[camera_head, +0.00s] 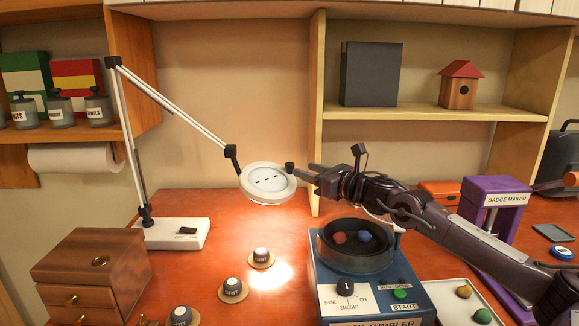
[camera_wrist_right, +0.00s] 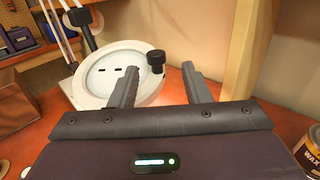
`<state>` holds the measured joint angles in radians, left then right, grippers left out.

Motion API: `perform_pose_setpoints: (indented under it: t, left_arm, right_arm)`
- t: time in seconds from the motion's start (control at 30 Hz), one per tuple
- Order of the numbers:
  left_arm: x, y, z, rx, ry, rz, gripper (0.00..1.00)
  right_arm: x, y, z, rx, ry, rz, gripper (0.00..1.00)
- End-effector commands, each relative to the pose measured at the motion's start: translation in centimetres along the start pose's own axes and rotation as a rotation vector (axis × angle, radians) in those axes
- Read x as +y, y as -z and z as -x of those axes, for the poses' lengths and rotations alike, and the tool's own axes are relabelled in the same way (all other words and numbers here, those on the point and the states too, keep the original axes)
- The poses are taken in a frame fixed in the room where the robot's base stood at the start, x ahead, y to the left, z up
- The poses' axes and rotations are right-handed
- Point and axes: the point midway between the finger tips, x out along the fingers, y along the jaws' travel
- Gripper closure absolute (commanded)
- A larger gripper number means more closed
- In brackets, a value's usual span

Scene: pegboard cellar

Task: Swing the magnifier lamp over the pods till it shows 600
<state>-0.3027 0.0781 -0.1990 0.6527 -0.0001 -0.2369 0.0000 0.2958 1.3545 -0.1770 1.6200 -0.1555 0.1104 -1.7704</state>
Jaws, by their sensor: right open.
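The magnifier lamp's round white head (camera_head: 267,182) hangs at mid-height on its jointed arm, left of my right gripper. A dark knob (camera_head: 289,168) sticks out of its right rim. Several dark pods with white labels stand on round wooden discs below: one behind (camera_head: 261,255), one in the middle (camera_head: 233,288), one in front (camera_head: 181,316). The lens shows only small dark marks; I read no 600. My right gripper (camera_head: 314,176) is open beside the knob. In the right wrist view the knob (camera_wrist_right: 156,60) appears between the open fingers (camera_wrist_right: 161,84), apparently ungripped. My left gripper is out of view.
A blue tumbler (camera_head: 368,300) with coloured stones stands below my right arm. The purple badge maker (camera_head: 492,200) is to the right. A wooden drawer box (camera_head: 90,265) is at left, near the lamp base (camera_head: 175,234). A shelf post (camera_head: 316,110) rises behind the gripper.

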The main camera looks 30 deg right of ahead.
Motion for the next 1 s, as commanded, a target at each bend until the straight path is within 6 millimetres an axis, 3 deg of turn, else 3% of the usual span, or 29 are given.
perform_pose_setpoints:
  t: [0.23, 0.53, 0.93, 1.0]
  left_arm:
    - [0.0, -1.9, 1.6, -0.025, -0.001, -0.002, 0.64]
    - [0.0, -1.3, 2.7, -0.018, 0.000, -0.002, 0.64]
    - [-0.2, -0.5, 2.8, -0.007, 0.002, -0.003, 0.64]
    - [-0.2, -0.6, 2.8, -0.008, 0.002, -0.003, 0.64]
  right_arm:
    - [0.3, -0.5, -2.9, -0.004, -0.006, -0.005, 0.57]
    - [0.5, -0.2, -6.1, 0.000, -0.008, -0.002, 0.57]
    - [0.6, 0.0, -6.8, 0.003, -0.010, 0.002, 0.57]
    - [0.6, 0.0, -6.8, 0.003, -0.010, 0.002, 0.63]
